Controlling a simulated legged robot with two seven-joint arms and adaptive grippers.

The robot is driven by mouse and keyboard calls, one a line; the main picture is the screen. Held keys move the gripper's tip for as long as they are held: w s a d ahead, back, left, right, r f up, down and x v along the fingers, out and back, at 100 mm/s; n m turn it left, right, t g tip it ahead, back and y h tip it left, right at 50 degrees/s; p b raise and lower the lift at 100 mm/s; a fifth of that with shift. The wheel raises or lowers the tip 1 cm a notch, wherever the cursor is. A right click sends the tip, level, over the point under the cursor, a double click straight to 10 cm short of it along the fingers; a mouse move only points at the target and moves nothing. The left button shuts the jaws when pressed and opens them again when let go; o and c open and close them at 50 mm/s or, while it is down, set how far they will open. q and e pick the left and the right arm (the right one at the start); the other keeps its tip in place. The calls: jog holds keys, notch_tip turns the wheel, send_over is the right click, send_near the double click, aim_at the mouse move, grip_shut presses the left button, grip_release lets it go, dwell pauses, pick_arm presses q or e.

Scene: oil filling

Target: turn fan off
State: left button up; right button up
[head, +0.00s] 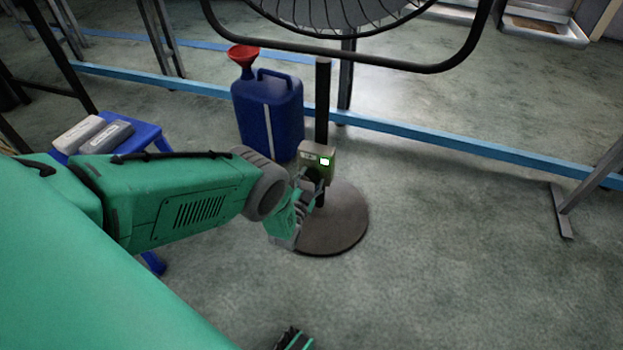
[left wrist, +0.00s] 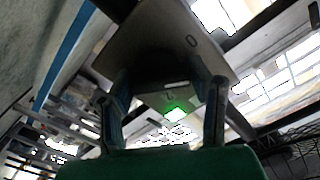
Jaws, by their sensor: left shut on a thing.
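The fan's wire cage (head: 345,14) shows at the top of the head view, with its upper part out of frame. Its dark pole (head: 322,100) stands on a round brown base (head: 345,228). A small control box (head: 317,150) with a lit green light sits on the pole. My left gripper (head: 308,188) is at the box's lower front. In the left wrist view its fingers (left wrist: 165,108) stand on either side of the lower part of the box (left wrist: 165,45), shut on it; the green light glows between them. The exact contact is hard to see. A dark and green tip, seemingly my right gripper (head: 294,340), shows at the bottom edge.
A blue canister (head: 268,115) with a red funnel (head: 243,60) stands behind and left of the pole. A blue stool (head: 146,137) holds two grey blocks (head: 92,134). A blue floor rail (head: 430,138) runs behind. The floor right of the base is clear.

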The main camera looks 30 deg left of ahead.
pick_arm(q)
jog(key=n, duration=0.5)
jog(key=shift+s+a+f, duration=0.15)
jog(key=shift+s+f, duration=0.05)
jog(key=shift+f, duration=0.1)
jog(key=shift+n, duration=0.7)
jog(key=shift+f, duration=0.1)
jog(key=o, duration=1.2)
jog(key=shift+c, duration=0.2)
jog(key=shift+w, duration=0.1)
jog(key=v, duration=1.2)
